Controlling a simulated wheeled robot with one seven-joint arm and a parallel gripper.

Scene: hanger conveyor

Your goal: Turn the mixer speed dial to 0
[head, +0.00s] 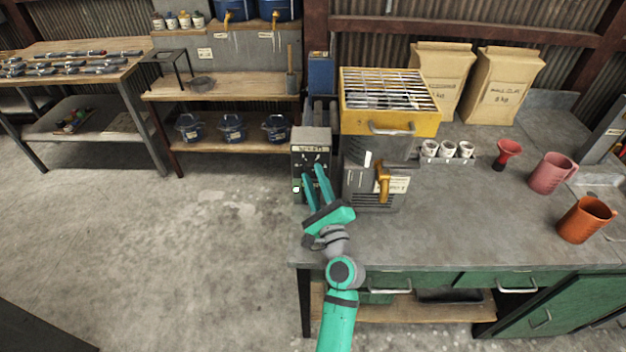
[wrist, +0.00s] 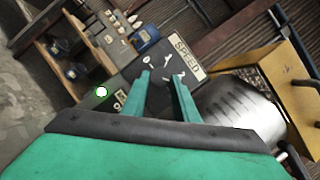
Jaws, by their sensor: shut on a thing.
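The mixer's grey control box (head: 310,140) stands at the left end of the workbench, with a label that reads SPEED (wrist: 188,57) in the wrist view. White scale marks (wrist: 149,64) show on its dark face, but I cannot read their numbers. My gripper (head: 314,168) reaches up to the front of this box. In the wrist view its two green fingers (wrist: 162,80) are shut on the speed dial, with a gap between them. The dial itself is mostly hidden between the fingers, so I cannot tell its setting. A lit green lamp (wrist: 102,91) shows below the dial.
Right of the box is a grey machine with a yellow slotted hopper (head: 390,122) and an orange handle (head: 383,182). Small white cups (head: 447,150), a red funnel (head: 509,152), a pink jug (head: 553,173) and an orange jug (head: 586,219) stand further right. The bench front is clear.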

